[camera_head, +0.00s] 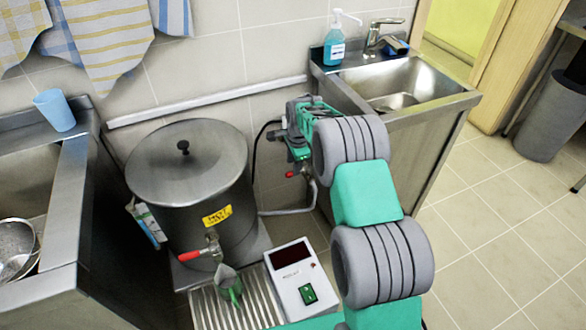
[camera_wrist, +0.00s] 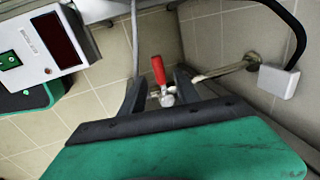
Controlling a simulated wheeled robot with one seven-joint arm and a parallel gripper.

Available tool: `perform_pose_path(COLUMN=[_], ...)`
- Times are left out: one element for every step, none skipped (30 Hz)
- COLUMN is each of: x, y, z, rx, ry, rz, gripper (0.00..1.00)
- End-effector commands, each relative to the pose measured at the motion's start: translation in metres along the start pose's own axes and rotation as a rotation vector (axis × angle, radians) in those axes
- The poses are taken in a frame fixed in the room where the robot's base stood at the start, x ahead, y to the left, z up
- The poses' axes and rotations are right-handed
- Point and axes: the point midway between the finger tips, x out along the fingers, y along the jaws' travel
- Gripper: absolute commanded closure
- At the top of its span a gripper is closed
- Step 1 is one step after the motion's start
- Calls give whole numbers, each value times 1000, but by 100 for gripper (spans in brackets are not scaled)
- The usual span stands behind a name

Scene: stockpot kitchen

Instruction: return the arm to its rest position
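My arm reaches from the bottom of the head view up toward the wall between the stockpot and the right sink. My gripper (camera_head: 293,158) is at its far end, with the fingers mostly hidden there. In the wrist view my gripper (camera_wrist: 158,84) has its two dark fingers spread apart. A small valve with a red handle (camera_wrist: 158,70) shows between the fingertips; nothing is visibly clamped. I cannot tell whether a finger touches the valve. The red handle (camera_head: 291,174) also shows just below the gripper in the head view.
The lidded stockpot (camera_head: 187,180), with a red-handled tap (camera_head: 205,250), stands left of my arm. A white control box (camera_head: 294,281) and slatted drain tray (camera_head: 205,310) are in front. The right sink cabinet (camera_head: 405,145) is close to my arm. Open floor (camera_head: 500,235) lies right.

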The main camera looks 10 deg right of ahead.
Motion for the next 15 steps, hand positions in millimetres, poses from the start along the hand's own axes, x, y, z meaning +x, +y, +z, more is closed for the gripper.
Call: perform_pose_path(x=[-13,-19,-25,-29,-33,-36,-38,-38,-39,-39,-39,-39,-39,-39,-38], y=[-1,-1,0,0,0,0,0,0,0,0,0,0,0,0,0], z=[0,0,0,0,0,0,0,0,0,0,0,0,0,0,0], rx=[0,0,0,0,0,0,0,0,0,0,0,0,0,0,0], ry=[1,0,0,0,0,0,0,0,0,0,0,0,0,0,0], rz=[-3,-3,-1,-1,-1,-1,-1,0,1,1,1,1,1,1,1], gripper=[62,62,62,62,62,62,62,62,62,62,62,62,62,62,62])
